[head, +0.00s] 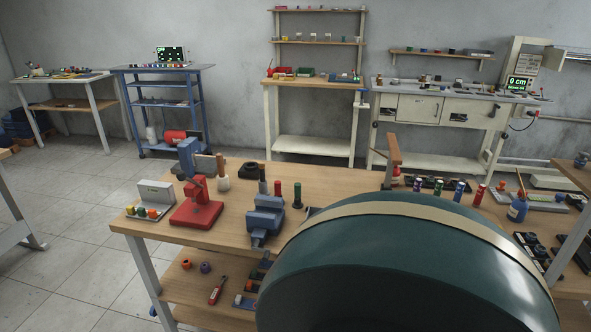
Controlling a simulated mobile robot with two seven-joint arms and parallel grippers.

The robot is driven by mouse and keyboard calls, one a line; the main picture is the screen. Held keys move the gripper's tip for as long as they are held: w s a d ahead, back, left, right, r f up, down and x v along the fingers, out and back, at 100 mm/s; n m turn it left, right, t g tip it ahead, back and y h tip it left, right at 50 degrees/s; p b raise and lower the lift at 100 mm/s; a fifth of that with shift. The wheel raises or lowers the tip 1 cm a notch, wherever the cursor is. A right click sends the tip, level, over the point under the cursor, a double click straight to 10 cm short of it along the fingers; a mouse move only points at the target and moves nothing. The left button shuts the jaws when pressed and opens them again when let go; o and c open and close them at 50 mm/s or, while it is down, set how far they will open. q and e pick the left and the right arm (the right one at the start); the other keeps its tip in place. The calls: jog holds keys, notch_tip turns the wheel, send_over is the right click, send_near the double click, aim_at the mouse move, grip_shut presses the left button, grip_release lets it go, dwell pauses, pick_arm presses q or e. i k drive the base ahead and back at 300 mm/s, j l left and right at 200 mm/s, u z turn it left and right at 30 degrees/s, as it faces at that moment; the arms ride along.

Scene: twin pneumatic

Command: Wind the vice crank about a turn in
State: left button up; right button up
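A blue bench vice (265,217) stands near the front edge of the wooden workbench (335,178), left of the picture's middle. I cannot make out its crank clearly at this size. Neither my left nor my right gripper shows in the head view, so nothing is seen touching the vice. A large dark green rounded shape with a beige band fills the lower right close to the camera and hides part of the bench.

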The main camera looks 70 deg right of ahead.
aim_at(265, 257)
jog(key=z, duration=1.85)
jog(key=i+l, duration=0.2)
jog(key=l, duration=0.2)
jog(key=i+l, duration=0.2)
jog(key=l, duration=0.2)
jog(key=z, duration=0.05)
